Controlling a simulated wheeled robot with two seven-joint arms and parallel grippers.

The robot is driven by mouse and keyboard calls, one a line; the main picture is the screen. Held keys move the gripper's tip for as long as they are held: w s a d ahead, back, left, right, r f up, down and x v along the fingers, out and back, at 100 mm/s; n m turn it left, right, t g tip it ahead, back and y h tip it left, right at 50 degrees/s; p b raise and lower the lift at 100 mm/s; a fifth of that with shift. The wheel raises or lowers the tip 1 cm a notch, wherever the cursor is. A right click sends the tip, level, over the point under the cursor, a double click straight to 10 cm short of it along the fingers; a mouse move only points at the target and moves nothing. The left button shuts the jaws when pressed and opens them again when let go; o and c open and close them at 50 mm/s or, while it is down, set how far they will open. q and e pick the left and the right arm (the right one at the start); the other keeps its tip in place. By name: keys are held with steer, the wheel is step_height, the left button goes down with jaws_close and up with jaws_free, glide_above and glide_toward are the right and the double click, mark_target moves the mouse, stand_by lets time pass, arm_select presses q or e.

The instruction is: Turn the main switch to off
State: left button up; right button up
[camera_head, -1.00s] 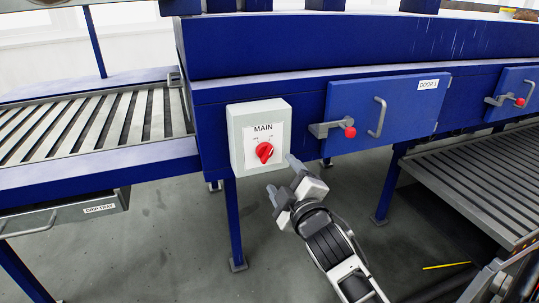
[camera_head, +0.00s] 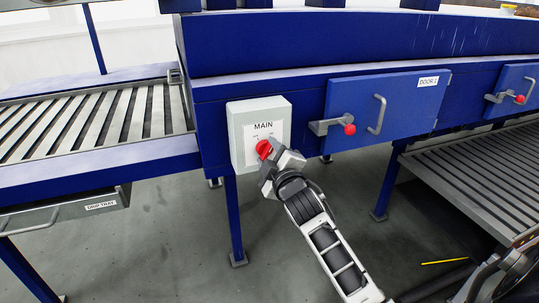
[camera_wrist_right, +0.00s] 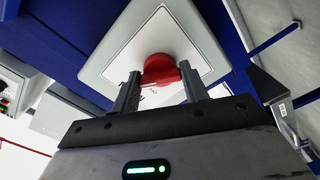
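The main switch is a red rotary knob (camera_head: 264,149) on a light grey box labelled MAIN (camera_head: 240,139), fixed to the blue machine front. My right gripper (camera_head: 268,160) is at the knob, partly covering it and the lower right of the box. In the right wrist view, the red knob (camera_wrist_right: 160,69) lies between the two spread fingertips (camera_wrist_right: 159,77). A small gap shows at the left finger; contact at the right finger is unclear. The knob's pointer and most dial marks are hidden.
A blue door labelled DOOR 1 (camera_head: 385,107) with a red-tipped latch (camera_head: 335,127) and a grey handle is right of the box. A slatted conveyor (camera_head: 95,125) is at left, above a drip tray (camera_head: 60,213). Another slatted bed (camera_head: 485,175) is at right.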

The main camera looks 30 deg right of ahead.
arm_select(q)
steer(key=shift+s, duration=0.15)
arm_select(e)
steer(key=shift+c, duration=0.7)
arm_select(q)
steer(key=shift+r, duration=0.15)
arm_select(e)
steer(key=shift+r+n+p, duration=0.1)
steer(key=shift+n+p, duration=0.6)
steer(key=shift+n, duration=0.4)
steer(key=n+p, duration=0.1)
steer(key=n, duration=0.3)
steer(key=shift+n+p, duration=0.3)
steer(key=shift+p, duration=0.05)
steer(key=shift+n+p, duration=0.35)
steer(key=shift+n, duration=1.95)
arm_select(q)
steer(key=shift+a+r, duration=0.25)
steer(key=shift+r, duration=0.2)
steer(key=shift+a+r, duration=0.2)
steer(key=shift+r, duration=0.25)
steer(key=shift+s+f, duration=0.1)
arm_select(e)
steer(key=shift+n, duration=0.4)
